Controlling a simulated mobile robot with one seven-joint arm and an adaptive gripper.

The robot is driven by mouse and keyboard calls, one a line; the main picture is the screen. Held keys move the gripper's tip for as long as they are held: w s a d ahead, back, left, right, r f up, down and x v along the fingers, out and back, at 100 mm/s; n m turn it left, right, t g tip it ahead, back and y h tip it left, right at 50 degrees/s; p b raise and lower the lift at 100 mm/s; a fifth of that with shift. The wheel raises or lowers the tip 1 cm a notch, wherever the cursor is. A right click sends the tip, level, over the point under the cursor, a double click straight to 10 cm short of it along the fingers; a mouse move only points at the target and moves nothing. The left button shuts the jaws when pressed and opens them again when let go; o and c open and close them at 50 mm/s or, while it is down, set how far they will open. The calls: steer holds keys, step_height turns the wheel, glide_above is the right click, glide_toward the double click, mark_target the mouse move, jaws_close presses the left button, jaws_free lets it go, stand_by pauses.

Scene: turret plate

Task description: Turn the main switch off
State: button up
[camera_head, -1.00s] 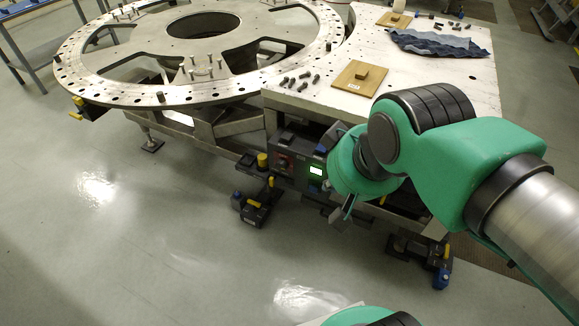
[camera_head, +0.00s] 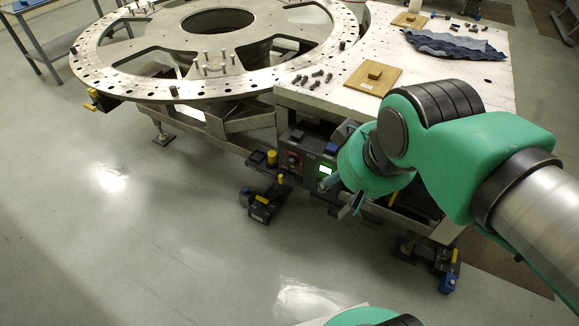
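The control box (camera_head: 306,165) is a dark unit on the front of the steel table's frame. It carries a lit green display (camera_head: 325,171) and a small red part, probably the main switch (camera_head: 294,160), left of the display. The switch's setting is too small to read. My gripper (camera_head: 340,198) hangs below the green wrist, just right of and in front of the box. It appears apart from the red part. The wrist hides the box's right side and much of the gripper, so its opening cannot be judged.
The steel table (camera_head: 440,85) bears bolts, a wooden board (camera_head: 388,83) and a blue cloth (camera_head: 453,45). A large round turret plate (camera_head: 110,88) extends left. Black-and-yellow feet or clamps (camera_head: 263,205) stand low below the box. The grey floor (camera_head: 150,250) in front is open.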

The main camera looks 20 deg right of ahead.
steer(key=shift+o, duration=0.4)
steer(key=w+d+f+n+g+h, duration=0.2)
steer(key=w+d+f+g+h, duration=0.1)
steer(key=w, duration=0.5)
steer(key=shift+d+f+n+g+p, duration=0.3)
steer(key=shift+d+f+p, duration=0.2)
steer(key=shift+d, duration=0.5)
steer(key=w+d+f+n+g+h+p, duration=0.1)
steer(key=w+d+f+n+h, duration=0.15)
steer(key=w+f, duration=0.4)
steer(key=w+d+f+n+g+h, duration=0.1)
steer(key=w+d+f+n+h, duration=0.2)
steer(key=w, duration=0.7)
steer(key=w+a+f+n+t+h+p, duration=0.1)
steer(key=w+a+f+n+t+h, duration=0.15)
steer(key=w+f, duration=0.45)
steer(key=w+a+f+n+t+h, duration=0.1)
steer(key=w+a+f+n+h, duration=0.25)
steer(key=w+f, duration=0.3)
steer(key=w+a+f+n+t, duration=0.3)
steer(key=f+n, duration=0.1)
steer(key=f, duration=0.5)
steer(key=n+t+y+p, duration=0.2)
steer(key=n+t, duration=0.5)
glide_toward(290, 165)
steer(key=v, duration=0.4)
steer(key=shift+w+a, duration=0.1)
steer(key=shift+w, duration=0.05)
steer(key=shift+w, duration=0.1)
